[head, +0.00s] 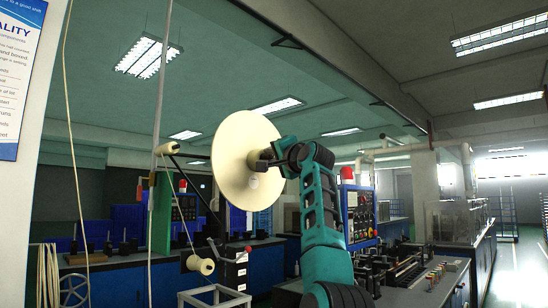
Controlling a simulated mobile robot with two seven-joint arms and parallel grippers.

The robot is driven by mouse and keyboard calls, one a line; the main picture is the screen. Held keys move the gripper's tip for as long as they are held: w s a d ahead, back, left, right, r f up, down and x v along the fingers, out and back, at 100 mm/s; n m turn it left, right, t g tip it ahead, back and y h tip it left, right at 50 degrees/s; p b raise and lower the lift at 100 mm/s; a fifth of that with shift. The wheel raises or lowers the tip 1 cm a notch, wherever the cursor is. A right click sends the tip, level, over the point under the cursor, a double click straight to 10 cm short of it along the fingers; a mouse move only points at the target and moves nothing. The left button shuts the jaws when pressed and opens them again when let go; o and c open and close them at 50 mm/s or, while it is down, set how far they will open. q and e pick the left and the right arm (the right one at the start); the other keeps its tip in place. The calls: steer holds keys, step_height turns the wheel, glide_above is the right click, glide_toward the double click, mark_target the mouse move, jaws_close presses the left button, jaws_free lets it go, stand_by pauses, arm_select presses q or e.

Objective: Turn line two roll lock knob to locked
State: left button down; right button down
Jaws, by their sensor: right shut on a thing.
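A large cream tape roll (232,142) faces me in the middle of the head view, mounted upright. My right arm, teal and black, reaches up from below. My right gripper (262,159) is at the roll's hub, right of its middle, and is shut on the roll lock knob there. The fingers and wrist hide most of the knob, so its turn position and any locked mark cannot be read. My left gripper is not in view.
Cream rollers stand left of the roll, one upper (167,148) and one lower (201,265). A blue control panel (359,214) with a red lamp is right of my arm. A pale metal frame (214,298) stands below. Open floor lies at far right.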

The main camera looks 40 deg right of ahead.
steer(key=shift+r+m+g, duration=0.1)
steer(key=shift+m+g, duration=0.65)
steer(key=shift+m, duration=1.1)
steer(key=shift+r+m+g, duration=0.1)
steer(key=shift+m+g, duration=0.65)
steer(key=shift+m, duration=1.1)
steer(key=c, duration=1)
jaws_free()
